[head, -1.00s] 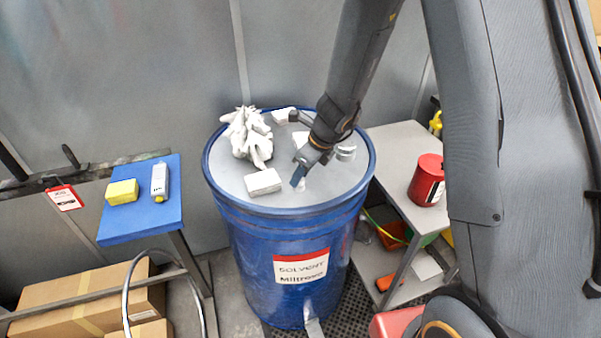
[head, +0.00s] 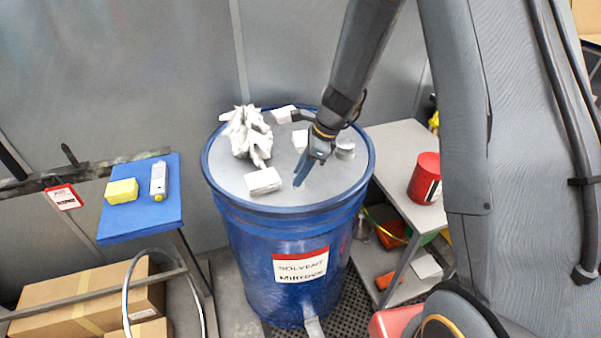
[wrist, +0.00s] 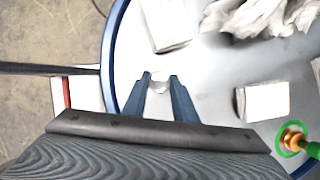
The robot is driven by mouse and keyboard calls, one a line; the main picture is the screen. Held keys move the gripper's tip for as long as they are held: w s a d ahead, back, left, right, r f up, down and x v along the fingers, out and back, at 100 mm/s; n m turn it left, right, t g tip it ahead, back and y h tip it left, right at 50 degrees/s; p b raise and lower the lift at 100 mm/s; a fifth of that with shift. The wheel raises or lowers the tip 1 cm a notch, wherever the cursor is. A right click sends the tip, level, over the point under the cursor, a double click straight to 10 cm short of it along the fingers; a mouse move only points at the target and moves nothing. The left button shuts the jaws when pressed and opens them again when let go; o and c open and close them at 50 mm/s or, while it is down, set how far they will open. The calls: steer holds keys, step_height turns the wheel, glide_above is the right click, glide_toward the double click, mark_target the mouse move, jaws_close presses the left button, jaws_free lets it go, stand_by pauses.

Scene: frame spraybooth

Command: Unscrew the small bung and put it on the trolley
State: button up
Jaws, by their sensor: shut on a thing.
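My gripper (head: 302,176) is over the near part of the drum lid and points down. In the wrist view its two blue fingers (wrist: 159,84) are closed on a small whitish round piece, the small bung (wrist: 160,77). The bung is hidden in the head view, and I cannot tell whether it is still in the lid or clear of it. The blue solvent drum (head: 245,235) stands upright with its grey lid (head: 235,183). A grey two-level trolley (head: 393,140) stands right of the drum, with free room on its top.
A silver round cap (head: 345,149) is right of my gripper. A red tin (head: 425,178) stands on the trolley top. A blue-topped table (head: 150,215) is at left.

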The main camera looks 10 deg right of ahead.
steer(key=n+g, duration=0.1)
steer(key=n, duration=0.3)
steer(key=shift+w+n+g, duration=0.15)
steer(key=shift+n+g, duration=0.15)
steer(key=shift+g, duration=0.1)
steer(key=shift+w+a+n+g+h, duration=0.15)
steer(key=shift+n+g+h, duration=0.2)
steer(key=shift+n, duration=0.75)
steer(key=shift+n+g+b, duration=0.4)
steer(key=shift+n+g, duration=0.05)
steer(key=shift+n, duration=0.75)
steer(key=shift+w+n+g+h+b, duration=0.1)
steer(key=shift+n+g+h+b, duration=0.3)
steer(key=shift+n, duration=0.7)
steer(key=shift+n+h, duration=0.35)
steer(key=shift+n, duration=0.85)
steer(key=shift+g, duration=0.3)
